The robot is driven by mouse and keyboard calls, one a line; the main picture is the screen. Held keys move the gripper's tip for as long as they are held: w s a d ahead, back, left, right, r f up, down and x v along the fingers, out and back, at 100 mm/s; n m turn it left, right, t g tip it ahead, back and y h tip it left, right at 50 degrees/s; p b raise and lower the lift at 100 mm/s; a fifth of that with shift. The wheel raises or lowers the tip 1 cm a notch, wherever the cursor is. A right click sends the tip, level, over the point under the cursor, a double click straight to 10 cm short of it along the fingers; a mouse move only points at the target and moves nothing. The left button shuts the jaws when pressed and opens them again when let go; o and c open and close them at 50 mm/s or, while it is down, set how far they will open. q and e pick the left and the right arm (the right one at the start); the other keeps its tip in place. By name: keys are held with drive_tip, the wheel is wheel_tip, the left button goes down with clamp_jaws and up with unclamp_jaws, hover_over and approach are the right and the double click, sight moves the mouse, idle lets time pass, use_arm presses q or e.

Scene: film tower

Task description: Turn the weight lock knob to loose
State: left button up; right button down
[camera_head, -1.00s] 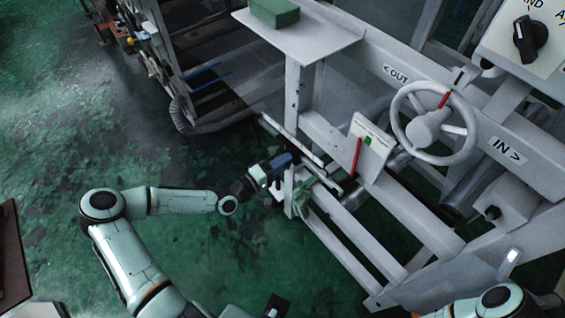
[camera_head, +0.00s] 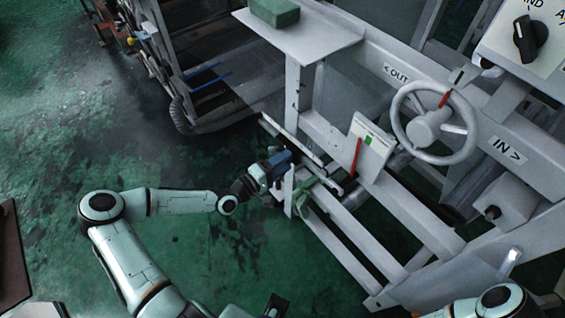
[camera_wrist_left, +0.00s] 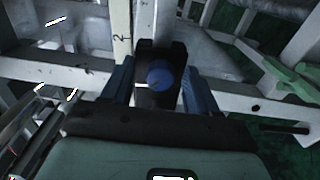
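A round blue knob (camera_wrist_left: 160,76) sits on a dark mount against the white frame in the left wrist view. I take it for the weight lock knob. The blue fingers of my left gripper (camera_wrist_left: 158,88) stand on either side of it, with a visible gap on each side. In the head view my left gripper (camera_head: 281,161) is at the near left post of the white machine frame. The knob is hidden there behind the gripper. Any setting mark on it is too dark to read.
A white handwheel (camera_head: 433,122), a small panel with a red pointer (camera_head: 355,158) and a box with a black knob (camera_head: 492,212) are to the right. A green block (camera_head: 274,12) lies on a shelf above.

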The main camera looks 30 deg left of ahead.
use_arm(q)
drive_tip(key=b+v, duration=0.1)
drive_tip(key=v, duration=1.2)
drive_tip(key=shift+s, duration=0.2)
use_arm(e)
drive_tip(key=shift+s+f, duration=0.2)
drive_tip(key=shift+f, duration=0.4)
use_arm(q)
drive_tip(key=s+d+f+m+g+h+p, duration=0.1)
drive_tip(key=s+d+f+m+g, duration=0.15)
drive_tip(key=d+f+g, duration=0.45)
drive_tip(key=s+d+f+m+g+h+p, duration=0.1)
drive_tip(key=s+d+f+g, duration=0.2)
drive_tip(key=d+f, duration=0.85)
drive_tip(key=s+f+m+g+y, duration=0.2)
drive_tip(key=s+m+g, duration=0.1)
drive_tip(key=s, duration=0.3)
drive_tip(key=s+f+m+g+y+p, duration=0.1)
drive_tip(key=s+f+m+g+y, duration=0.2)
drive_tip(key=s, duration=0.3)
drive_tip(key=shift+s+g, duration=0.15)
drive_tip(key=shift+g, duration=0.65)
use_arm(e)
drive_tip(key=r, duration=0.1)
drive_tip(key=w+r, duration=0.1)
drive_tip(key=r, duration=0.2)
drive_tip(key=shift+w+r, duration=0.1)
drive_tip(key=shift+w, duration=0.3)
